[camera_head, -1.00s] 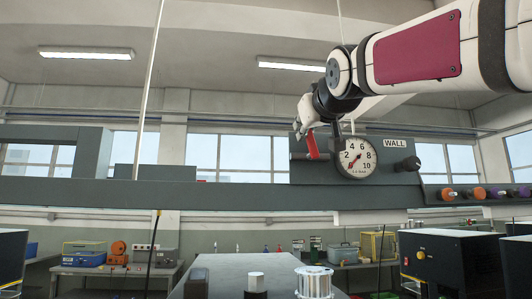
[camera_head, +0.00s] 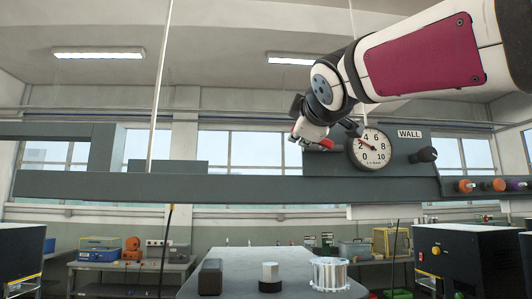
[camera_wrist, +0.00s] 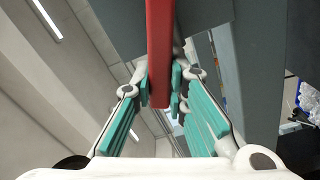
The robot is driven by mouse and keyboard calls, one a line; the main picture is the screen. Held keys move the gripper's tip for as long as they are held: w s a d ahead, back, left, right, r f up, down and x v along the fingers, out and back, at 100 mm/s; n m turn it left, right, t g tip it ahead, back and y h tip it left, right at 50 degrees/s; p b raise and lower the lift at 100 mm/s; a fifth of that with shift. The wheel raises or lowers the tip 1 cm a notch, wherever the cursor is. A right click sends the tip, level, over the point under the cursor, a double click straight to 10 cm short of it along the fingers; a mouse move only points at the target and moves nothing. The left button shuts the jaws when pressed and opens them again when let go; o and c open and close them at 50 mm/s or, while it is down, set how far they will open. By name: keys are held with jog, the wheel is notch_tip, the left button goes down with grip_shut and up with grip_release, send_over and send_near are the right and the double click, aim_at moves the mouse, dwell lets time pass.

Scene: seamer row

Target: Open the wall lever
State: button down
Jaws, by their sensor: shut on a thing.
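The red wall lever sits left of the round gauge (camera_head: 370,148) on the grey panel marked WALL (camera_head: 409,134). In the head view my gripper (camera_head: 302,137) covers much of it, and red shows at the fingers and beside the panel. In the wrist view the lever (camera_wrist: 160,55) is a long red bar running down between the two teal-padded fingers (camera_wrist: 160,98). My gripper is shut on it. The lever now slants out to the left. The gauge needle points up and left, between about 2 and 4.
A black knob (camera_head: 426,155) is on the panel's right. A long grey beam (camera_head: 230,189) runs below. Orange and purple knobs (camera_head: 466,185) sit at the right. A table (camera_head: 240,262) below holds a black block, a hex-topped part and a silver spool (camera_head: 330,274).

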jog(key=shift+a+f+n, duration=0.2)
jog(key=shift+f+n, duration=0.4)
jog(key=shift+n, duration=0.5)
jog(key=shift+f, duration=0.1)
jog(key=c, duration=1.6)
grip_release()
jog(key=shift+o, duration=0.2)
jog(key=s, duration=1.2)
